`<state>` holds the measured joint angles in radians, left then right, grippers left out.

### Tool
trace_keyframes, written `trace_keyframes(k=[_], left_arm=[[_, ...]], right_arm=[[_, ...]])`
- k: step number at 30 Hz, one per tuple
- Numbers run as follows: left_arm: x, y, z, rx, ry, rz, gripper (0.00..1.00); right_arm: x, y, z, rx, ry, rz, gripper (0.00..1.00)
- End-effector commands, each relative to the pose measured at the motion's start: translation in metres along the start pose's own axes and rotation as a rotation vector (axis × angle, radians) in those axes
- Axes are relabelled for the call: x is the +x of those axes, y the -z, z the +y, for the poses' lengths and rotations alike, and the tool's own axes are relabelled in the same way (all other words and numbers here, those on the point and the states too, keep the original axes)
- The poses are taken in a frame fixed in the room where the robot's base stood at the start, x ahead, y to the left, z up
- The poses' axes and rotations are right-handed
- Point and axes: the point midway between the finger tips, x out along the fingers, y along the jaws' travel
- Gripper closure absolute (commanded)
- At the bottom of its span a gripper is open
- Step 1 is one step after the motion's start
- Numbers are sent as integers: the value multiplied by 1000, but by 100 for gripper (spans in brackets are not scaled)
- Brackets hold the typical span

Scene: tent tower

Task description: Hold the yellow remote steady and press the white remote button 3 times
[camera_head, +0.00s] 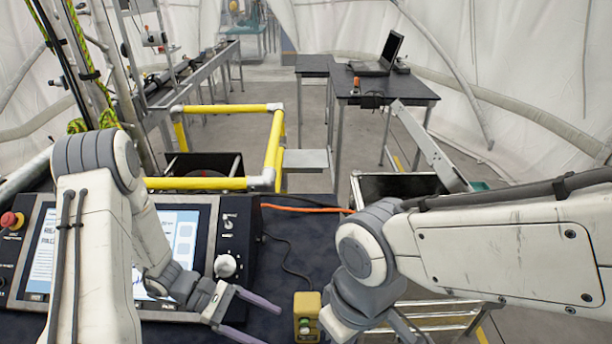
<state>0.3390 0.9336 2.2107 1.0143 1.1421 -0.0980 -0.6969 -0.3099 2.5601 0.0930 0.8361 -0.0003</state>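The yellow remote (307,312) stands on the dark table top at the bottom centre. Small light buttons show on its near face; which one is the white button is too small to tell surely. My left gripper (270,327) is just left of the remote. Its two grey-purple fingers are spread apart with nothing between them, pointing toward the remote but not touching it. My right gripper (405,328) is at the bottom, right of the remote. It is partly hidden by my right wrist and cut by the frame edge, so its opening is unclear.
A control console (200,225) with a screen, a white knob and a red emergency button fills the left of the table. A black cable (285,255) lies behind the remote. A yellow rail frame (225,108) stands beyond. A laptop (380,60) sits on a far table.

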Motion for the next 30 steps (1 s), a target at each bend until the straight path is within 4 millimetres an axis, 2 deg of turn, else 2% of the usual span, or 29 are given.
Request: trace_keyframes(k=[1,6,13,30], left_arm=[[0,11,3,-49,-52,-32,18],[-3,30,13,-147,-175,-99,18],[5,35,18,-176,-212,-120,18],[79,28,34,-173,-208,-118,18]], right_arm=[[2,0,0,0,0,0,100],[4,0,0,0,0,0,100],[7,0,0,1,0,0,100],[31,-2,2,3,0,0,100]])
